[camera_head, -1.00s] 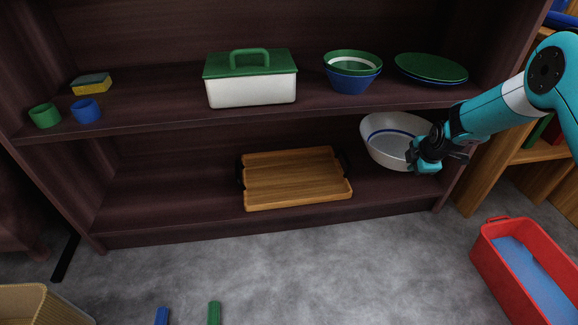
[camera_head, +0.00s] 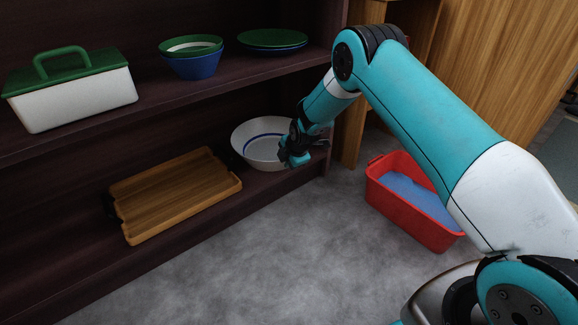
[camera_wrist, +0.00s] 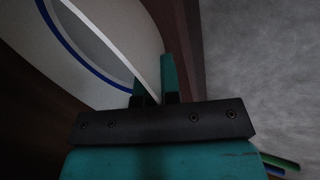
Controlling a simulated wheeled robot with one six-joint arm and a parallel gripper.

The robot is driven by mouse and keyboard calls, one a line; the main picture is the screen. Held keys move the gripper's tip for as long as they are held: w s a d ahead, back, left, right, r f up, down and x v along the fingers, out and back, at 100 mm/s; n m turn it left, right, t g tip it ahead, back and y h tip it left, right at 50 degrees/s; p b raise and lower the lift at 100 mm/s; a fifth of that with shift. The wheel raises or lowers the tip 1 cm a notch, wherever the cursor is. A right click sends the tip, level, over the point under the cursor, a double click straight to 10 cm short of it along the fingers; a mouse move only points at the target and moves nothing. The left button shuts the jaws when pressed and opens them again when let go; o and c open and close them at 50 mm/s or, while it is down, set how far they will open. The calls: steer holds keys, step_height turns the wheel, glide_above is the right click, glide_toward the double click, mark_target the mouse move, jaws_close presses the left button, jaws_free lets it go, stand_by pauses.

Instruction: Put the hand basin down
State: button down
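The hand basin (camera_head: 256,139) is white with a blue ring inside. It is at the right end of the lower shelf (camera_head: 215,213), tilted so that its inside faces me. I cannot tell whether its base touches the shelf board. My gripper (camera_head: 290,155) is at the basin's right front side. In the wrist view, the basin's rim (camera_wrist: 120,48) runs between the two fingers of my gripper (camera_wrist: 155,80), which are close together on it. The gripper hides part of the basin's right side.
A wooden tray (camera_head: 175,192) lies left of the basin on the lower shelf. Above stand a green-lidded box (camera_head: 75,95), bowls (camera_head: 192,65) and plates (camera_head: 272,38). A red tub (camera_head: 405,215) with blue inside is on the grey floor (camera_head: 270,260). The floor before the shelf is clear.

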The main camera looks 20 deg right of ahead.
steer(key=shift+r, duration=0.15)
steer(key=c, duration=1.7)
jaws_free()
steer(key=shift+f, duration=0.2)
steer(key=o, duration=0.4)
steer(key=shift+c, duration=0.2)
